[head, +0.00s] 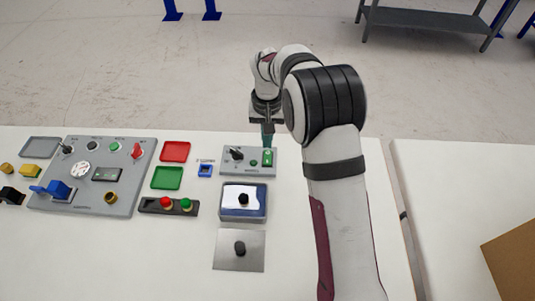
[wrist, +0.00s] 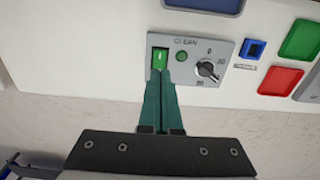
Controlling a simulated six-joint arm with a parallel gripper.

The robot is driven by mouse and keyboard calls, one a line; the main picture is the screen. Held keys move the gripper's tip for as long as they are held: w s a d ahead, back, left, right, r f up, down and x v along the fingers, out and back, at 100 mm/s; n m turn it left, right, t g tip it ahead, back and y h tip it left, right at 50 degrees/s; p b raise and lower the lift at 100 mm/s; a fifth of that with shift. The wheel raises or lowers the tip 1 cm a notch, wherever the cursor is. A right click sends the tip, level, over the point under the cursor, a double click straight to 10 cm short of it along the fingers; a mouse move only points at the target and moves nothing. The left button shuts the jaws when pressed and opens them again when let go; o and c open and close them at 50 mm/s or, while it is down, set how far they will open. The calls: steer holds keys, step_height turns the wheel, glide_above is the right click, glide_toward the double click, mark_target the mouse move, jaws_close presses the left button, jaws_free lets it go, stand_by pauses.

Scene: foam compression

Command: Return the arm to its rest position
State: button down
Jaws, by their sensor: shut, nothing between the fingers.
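My arm (head: 338,180) reaches from the bottom of the head view up and over the far edge of the white table. My gripper (head: 267,141) points down at the grey CLEAN panel (head: 230,166). In the wrist view its two green fingers (wrist: 160,78) are together with nothing between them. Their tips overlap the lower edge of the lit green rocker switch (wrist: 159,58). I cannot tell whether they touch it. The panel also holds a round green button (wrist: 182,57) and a black knob (wrist: 207,69).
A display box with a black knob (head: 243,215) and a metal plate (head: 226,262) stand nearer on the table. Red (head: 175,151) and green (head: 167,178) trays and a large control board (head: 120,150) lie left. A cardboard box (head: 512,255) is at far right. Space above the table is free.

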steer(key=shift+r, duration=0.2)
steer(key=s+d+r+m, duration=0.2)
steer(key=s+d+r, duration=0.4)
steer(key=s+r, duration=0.6)
steer(key=s+d+m+y, duration=0.1)
steer(key=s, duration=0.9)
steer(key=s+d+m, duration=0.2)
steer(key=s, duration=0.9)
steer(key=shift+s+f+m+y, duration=0.2)
steer(key=shift+f+m+y, duration=0.1)
steer(key=shift+f+y, duration=0.1)
